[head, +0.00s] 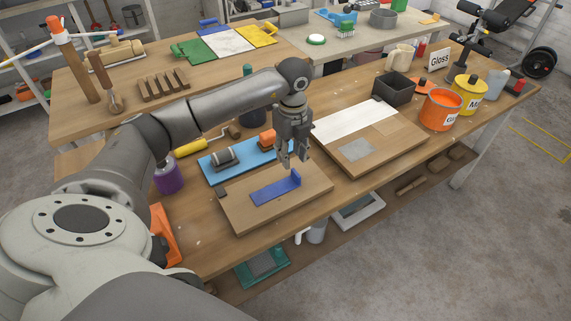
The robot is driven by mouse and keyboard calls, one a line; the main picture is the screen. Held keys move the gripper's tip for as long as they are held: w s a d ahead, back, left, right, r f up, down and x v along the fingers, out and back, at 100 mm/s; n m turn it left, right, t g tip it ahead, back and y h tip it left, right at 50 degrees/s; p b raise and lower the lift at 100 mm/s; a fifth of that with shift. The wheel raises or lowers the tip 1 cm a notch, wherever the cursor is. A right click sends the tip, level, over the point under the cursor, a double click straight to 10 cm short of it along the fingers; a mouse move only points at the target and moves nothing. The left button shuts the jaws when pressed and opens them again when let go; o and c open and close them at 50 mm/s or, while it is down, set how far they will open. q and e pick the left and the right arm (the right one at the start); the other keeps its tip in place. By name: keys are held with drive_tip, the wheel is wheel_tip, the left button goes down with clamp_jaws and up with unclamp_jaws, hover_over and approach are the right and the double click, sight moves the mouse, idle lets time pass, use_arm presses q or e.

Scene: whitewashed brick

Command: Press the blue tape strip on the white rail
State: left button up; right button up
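The blue tape strip (270,190) lies on a tan wooden board (245,214) near the table's front edge. Its right end has a small raised blue part. I cannot make out a white rail under or beside it; a flat white panel (350,122) lies on another wooden board to the right. My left gripper (294,164) points down just above the strip's right end, with its fingers apart and nothing between them. Whether the fingertips touch the blue part is hard to tell. My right gripper is not in view.
A blue tray (210,174) with sanding blocks lies behind the board. A yellow-handled roller (190,148) is at its left. A black box (391,88), an orange bucket (439,109) and a yellow can (468,94) stand at the right. A purple jar (168,176) stands left.

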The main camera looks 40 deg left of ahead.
sight(293, 169)
use_arm(q)
drive_tip(key=shift+s+f, duration=0.1)
drive_tip(key=shift+f, duration=0.8)
drive_tip(key=f, duration=0.1)
drive_tip(key=f+p, duration=0.1)
drive_tip(key=f, duration=0.1)
drive_tip(key=w+f, duration=0.1)
drive_tip(key=f, duration=0.1)
drive_tip(key=shift+p, duration=0.4)
drive_tip(key=shift+f, duration=0.3)
drive_tip(key=shift+c, duration=0.3)
clamp_jaws()
